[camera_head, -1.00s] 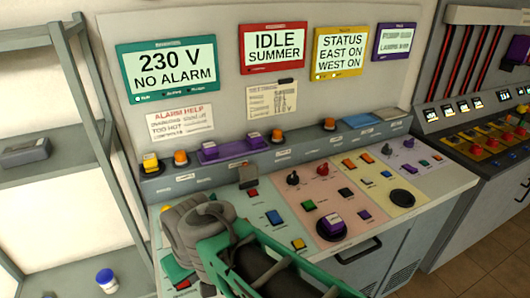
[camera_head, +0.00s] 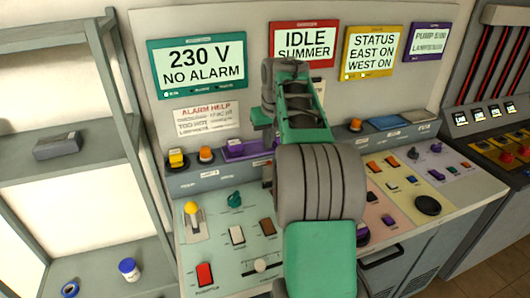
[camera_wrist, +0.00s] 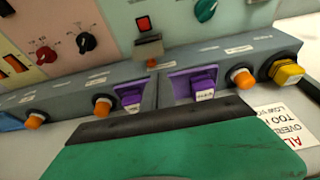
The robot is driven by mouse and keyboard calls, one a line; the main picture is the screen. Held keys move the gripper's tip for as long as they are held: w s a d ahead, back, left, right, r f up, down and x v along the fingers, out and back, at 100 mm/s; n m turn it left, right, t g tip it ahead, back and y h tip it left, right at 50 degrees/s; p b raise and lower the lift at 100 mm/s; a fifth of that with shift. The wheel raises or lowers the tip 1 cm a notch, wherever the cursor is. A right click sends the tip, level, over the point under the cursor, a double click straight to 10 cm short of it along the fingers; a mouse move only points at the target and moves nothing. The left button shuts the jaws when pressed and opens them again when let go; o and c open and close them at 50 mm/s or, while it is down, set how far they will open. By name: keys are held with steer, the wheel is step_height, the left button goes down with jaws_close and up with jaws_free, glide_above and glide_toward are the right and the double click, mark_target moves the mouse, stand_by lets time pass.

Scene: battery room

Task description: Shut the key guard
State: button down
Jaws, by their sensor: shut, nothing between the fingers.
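In the wrist view a small grey flap (camera_wrist: 148,47) stands beside a dark switch with a red face (camera_wrist: 144,23) on the pale green panel. It looks like the key guard, raised with the red face uncovered, but I cannot be sure. In the head view my arm hides that spot. My gripper (camera_wrist: 160,121) shows as a green body with a dark front edge at the bottom of the wrist view. It is shut and empty, apart from the flap, with the button ledge between them in the picture.
A raised ledge (camera_wrist: 65,92) carries orange buttons, two purple blocks (camera_wrist: 203,82) in purple surrounds and a yellow button (camera_wrist: 285,72). Screens (camera_head: 198,68) hang on the wall behind. Grey shelves (camera_head: 60,165) stand at the left. Knobs and switches crowd the sloping panel.

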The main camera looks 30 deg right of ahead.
mark_target(264, 160)
steer(key=p+x, duration=0.1)
steer(key=x, duration=0.8)
steer(key=shift+w+f, duration=0.1)
steer(key=shift+f, duration=0.05)
steer(key=shift+a, duration=0.1)
steer(key=shift+f+b, duration=0.1)
steer(key=shift+b, duration=0.45)
